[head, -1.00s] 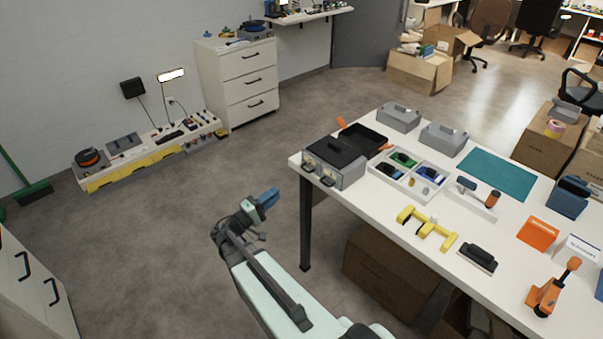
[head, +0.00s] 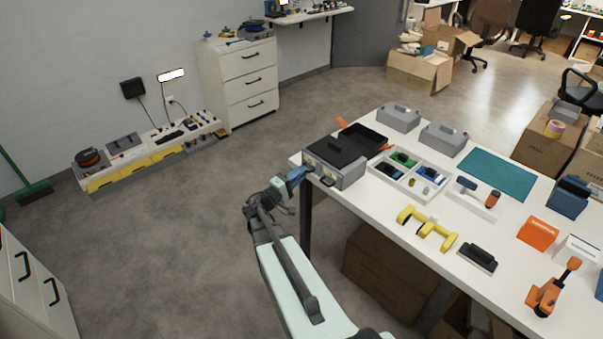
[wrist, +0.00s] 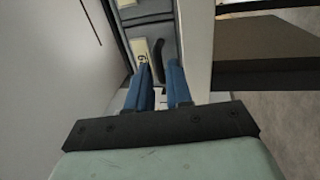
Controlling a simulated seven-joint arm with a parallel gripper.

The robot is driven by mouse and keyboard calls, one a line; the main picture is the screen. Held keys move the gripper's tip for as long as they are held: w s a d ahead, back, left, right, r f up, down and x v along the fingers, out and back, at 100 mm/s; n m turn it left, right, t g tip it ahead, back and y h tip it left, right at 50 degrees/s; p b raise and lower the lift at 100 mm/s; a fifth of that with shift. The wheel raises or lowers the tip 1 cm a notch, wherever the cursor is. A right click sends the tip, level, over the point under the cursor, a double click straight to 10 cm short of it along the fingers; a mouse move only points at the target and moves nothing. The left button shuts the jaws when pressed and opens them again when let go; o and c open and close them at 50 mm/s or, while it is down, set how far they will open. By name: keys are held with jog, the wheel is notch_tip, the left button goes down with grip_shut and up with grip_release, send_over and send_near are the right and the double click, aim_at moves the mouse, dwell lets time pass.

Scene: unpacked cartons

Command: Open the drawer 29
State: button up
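A grey drawer box with a dark top (head: 336,150) stands at the left corner of the table. Its front carries two small drawers with pale labels and dark handles; the right handle (head: 327,181) shows clear in the head view. My gripper (head: 304,171) is at the left part of this front and hides some of it. In the wrist view its blue fingers (wrist: 160,70) are apart, and a dark handle (wrist: 158,60) shows between their tips. A pale label (wrist: 142,53) lies beside that handle; its number is partly hidden, so I cannot read it surely.
The table's leg (head: 306,225) stands below my gripper. The floor (head: 175,240) to the left is clear.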

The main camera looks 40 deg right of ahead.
jog(key=shift+d+r, duration=0.1)
jog(key=shift+d, duration=0.55)
grip_shut()
dwell(1.1)
